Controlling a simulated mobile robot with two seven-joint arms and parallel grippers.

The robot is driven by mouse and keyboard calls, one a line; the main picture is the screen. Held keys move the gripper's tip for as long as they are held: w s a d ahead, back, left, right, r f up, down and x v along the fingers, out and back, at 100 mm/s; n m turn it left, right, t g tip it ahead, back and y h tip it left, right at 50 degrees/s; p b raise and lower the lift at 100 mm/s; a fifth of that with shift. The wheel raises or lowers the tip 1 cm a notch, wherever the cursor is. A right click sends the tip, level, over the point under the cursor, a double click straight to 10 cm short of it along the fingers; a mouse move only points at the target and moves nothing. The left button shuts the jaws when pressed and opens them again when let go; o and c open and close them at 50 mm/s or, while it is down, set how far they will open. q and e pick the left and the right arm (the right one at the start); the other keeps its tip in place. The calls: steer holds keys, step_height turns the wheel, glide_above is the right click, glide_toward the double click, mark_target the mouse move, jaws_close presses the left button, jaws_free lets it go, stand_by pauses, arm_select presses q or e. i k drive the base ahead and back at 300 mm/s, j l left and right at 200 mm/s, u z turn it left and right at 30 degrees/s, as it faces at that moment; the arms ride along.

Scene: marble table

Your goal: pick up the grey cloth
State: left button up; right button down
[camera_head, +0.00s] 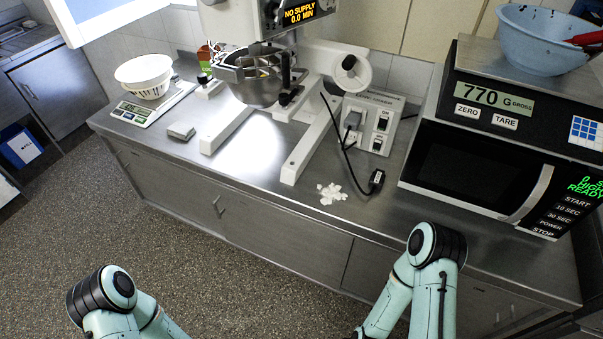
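A small grey folded cloth-like piece (181,131) lies flat on the steel counter (150,146), left of the mixer's white base; it is too small to be sure it is cloth. Two teal and black links of my arms show at the bottom, one at the lower left over the floor and one in front of the counter at the right. Neither gripper shows in this view. Nothing of mine touches the grey piece.
A mixer with a metal bowl (252,84) stands right of the grey piece. A scale (140,112) with a white bowl (147,76) is behind left. White scraps (331,193), a cable plug (376,180) and a microwave (470,170) are further right. The front edge nearby is clear.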

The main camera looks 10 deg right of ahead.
mark_target(178, 129)
steer(key=i+j+u, duration=0.1)
steer(key=u, duration=1.6)
steer(key=i+u, duration=0.15)
steer(key=i, duration=3.2)
steer(key=i+j+z, duration=0.1)
steer(key=i+z, duration=0.35)
steer(key=i+j+z, duration=0.25)
steer(key=i+z, duration=0.25)
steer(key=z, duration=0.9)
steer(key=l+z, duration=0.1)
steer(key=z, duration=2.2)
steer(key=i+z, duration=0.1)
steer(key=z, duration=0.35)
